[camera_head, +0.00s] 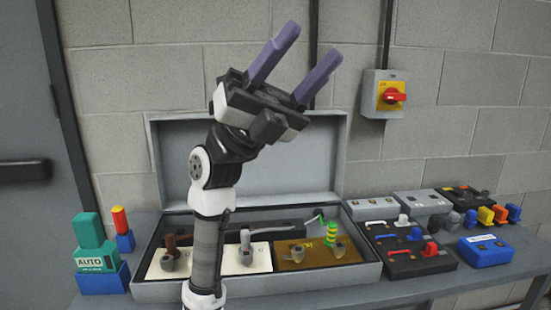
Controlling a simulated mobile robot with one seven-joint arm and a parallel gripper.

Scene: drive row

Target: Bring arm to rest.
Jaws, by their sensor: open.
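My arm rises from the bottom middle-left of the head view, in front of an open grey case. My gripper (295,65) is at its top end, with two purple fingers pointing up and to the right. The gripper is raised above the case and touches nothing that I can see. The arm hides part of the case's inside and lid.
The open grey case (360,272) stands on a grey bench (400,290). Black switch units (408,262) and a blue box (486,250) are right, a green AUTO block (95,258) left. A red-handled switch (392,95) hangs on the wall; a door (35,220) is far left.

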